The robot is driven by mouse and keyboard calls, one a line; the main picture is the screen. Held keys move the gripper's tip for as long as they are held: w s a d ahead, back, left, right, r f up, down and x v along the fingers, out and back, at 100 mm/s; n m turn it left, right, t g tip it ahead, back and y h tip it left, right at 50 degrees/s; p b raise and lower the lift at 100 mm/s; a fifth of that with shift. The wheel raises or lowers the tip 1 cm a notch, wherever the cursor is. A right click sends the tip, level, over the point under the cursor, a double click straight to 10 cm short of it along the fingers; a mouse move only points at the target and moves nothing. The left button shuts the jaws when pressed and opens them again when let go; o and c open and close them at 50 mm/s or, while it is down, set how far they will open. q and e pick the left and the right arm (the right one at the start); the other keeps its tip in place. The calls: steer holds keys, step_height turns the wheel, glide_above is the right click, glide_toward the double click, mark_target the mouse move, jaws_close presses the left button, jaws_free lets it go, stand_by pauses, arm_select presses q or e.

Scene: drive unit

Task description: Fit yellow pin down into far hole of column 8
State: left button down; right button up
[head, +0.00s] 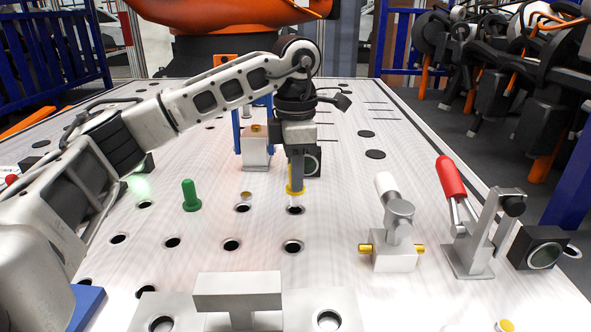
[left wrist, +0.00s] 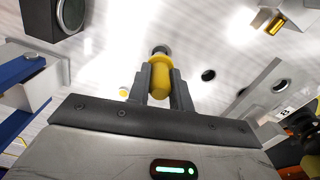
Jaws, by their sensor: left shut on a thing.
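My left gripper (head: 296,180) points down over the plate and is shut on the yellow pin (head: 295,191). The left wrist view shows the yellow pin (left wrist: 162,78) between the two fingers of the left gripper (left wrist: 161,88), with its collar towards the plate. A dark hole (head: 294,211) lies directly below the pin in the head view. The pin's lower end shows just above or at this hole; I cannot tell whether it has entered. No column numbers are readable. My right gripper is not in view.
A green pin (head: 190,196) stands to the left. A grey block (head: 238,290) stands in front. To the right are a white-handled clamp (head: 394,238), a red-handled clamp (head: 470,240) and a dark box (head: 535,248). A blue-sided fixture (head: 256,150) stands behind, left of the gripper.

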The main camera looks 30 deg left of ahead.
arm_select(q)
steer(key=shift+f+b, duration=0.45)
steer(key=shift+f, duration=0.35)
steer(key=shift+f+b, duration=0.35)
steer(key=shift+f, duration=0.25)
steer(key=shift+f+b, duration=0.35)
steer(key=shift+f, duration=0.2)
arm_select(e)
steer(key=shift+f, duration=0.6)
arm_select(q)
steer(key=shift+f, duration=0.1)
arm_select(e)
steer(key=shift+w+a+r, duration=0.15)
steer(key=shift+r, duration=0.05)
arm_select(q)
steer(key=c, duration=1.2)
jaws_free()
steer(key=shift+o, duration=0.2)
